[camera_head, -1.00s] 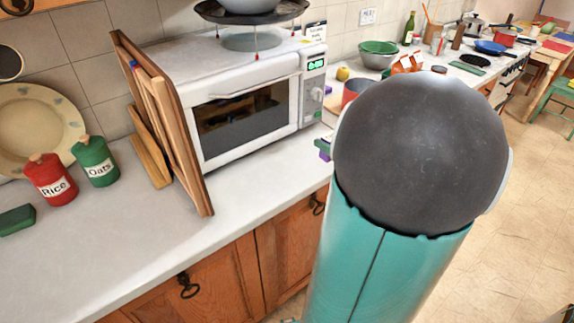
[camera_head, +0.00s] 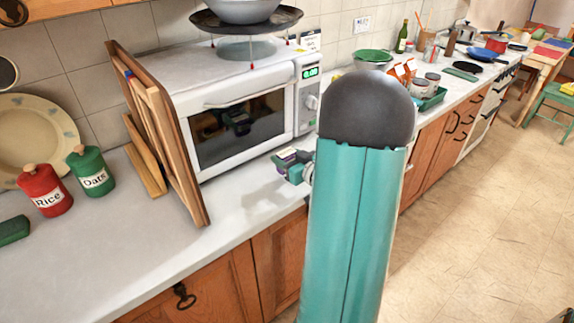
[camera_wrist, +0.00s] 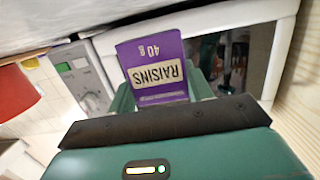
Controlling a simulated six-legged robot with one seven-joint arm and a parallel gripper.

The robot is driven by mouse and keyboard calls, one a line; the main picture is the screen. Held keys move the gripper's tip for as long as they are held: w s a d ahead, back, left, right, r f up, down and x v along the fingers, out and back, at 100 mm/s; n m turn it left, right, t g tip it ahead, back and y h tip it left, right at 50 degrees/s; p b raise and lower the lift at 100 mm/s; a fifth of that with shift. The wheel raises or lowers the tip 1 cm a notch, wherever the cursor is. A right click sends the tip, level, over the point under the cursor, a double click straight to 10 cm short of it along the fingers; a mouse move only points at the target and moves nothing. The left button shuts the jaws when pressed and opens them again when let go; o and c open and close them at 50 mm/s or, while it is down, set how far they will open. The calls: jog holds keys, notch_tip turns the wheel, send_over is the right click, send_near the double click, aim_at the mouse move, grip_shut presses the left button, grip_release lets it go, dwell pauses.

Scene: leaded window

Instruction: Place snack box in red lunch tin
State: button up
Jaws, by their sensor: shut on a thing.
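The snack box is a purple raisins box (camera_wrist: 158,65) with a cream label, close up in the wrist view. In the head view its purple end (camera_head: 284,157) shows small at the tip of my gripper (camera_head: 292,164). My gripper (camera_wrist: 160,98) is shut on the box and holds it before the microwave, above the counter's front part. A red rounded object (camera_wrist: 16,94) shows at the wrist view's left edge; I cannot tell whether it is the red lunch tin. No lunch tin is clear in the head view, where my arm hides part of the counter.
The white microwave (camera_head: 235,125) stands behind my gripper, with upright wooden boards (camera_head: 165,145) left of it. A red Rice jar (camera_head: 45,190) and green Oats jar (camera_head: 90,170) stand further left. A green tray (camera_head: 433,99) is right of my arm. The counter front (camera_head: 240,210) is clear.

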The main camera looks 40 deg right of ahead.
jog(key=shift+f, duration=1.45)
jog(key=shift+f, duration=0.2)
jog(key=o, duration=1)
jog(key=shift+c, duration=0.2)
jog(key=shift+r, duration=0.1)
